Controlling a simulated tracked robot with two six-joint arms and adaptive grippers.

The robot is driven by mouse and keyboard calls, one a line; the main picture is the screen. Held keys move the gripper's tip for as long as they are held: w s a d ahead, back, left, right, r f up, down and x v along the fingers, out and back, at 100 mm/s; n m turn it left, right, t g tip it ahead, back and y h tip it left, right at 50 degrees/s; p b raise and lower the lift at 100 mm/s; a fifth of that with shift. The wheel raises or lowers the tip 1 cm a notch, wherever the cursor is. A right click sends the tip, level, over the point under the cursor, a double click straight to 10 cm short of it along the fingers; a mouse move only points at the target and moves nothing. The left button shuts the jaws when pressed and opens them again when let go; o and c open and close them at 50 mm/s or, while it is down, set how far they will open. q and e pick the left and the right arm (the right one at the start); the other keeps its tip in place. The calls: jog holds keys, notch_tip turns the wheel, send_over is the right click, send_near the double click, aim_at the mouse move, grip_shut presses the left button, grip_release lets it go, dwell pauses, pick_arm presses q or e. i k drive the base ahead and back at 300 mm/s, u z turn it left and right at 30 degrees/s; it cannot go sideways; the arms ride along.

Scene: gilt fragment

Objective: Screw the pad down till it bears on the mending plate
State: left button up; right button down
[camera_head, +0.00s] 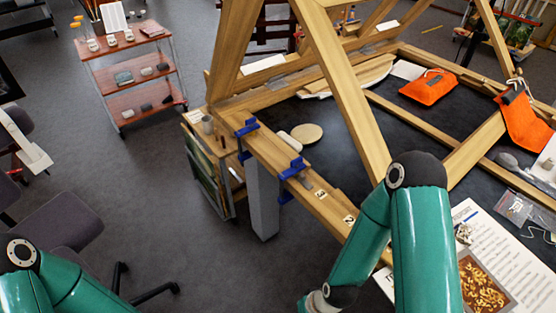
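Two blue clamps sit on the near wooden beam (322,204) of a timber frame, one at the beam's left end (246,137) and one farther along it (291,175). A small grey metal piece (306,183) beside the second clamp may be the mending plate. The clamps' pads are too small to make out, and I cannot tell whether either touches a plate. My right arm stands in front of the beam at lower right, and its gripper is not in view. My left arm shows at the lower left corner, and its gripper is out of view.
Slanted timbers rise over the frame. Orange pouches (428,86) (524,122) lie on it at right. A printed sheet (511,253) lies near my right arm. A shelf cart (133,77) stands back left, an office chair (62,226) front left. Grey floor (150,185) between is clear.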

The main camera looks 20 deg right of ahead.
aim_at(294, 162)
jog(key=z, duration=0.25)
jog(key=k, duration=1.2)
jog(key=u, duration=0.25)
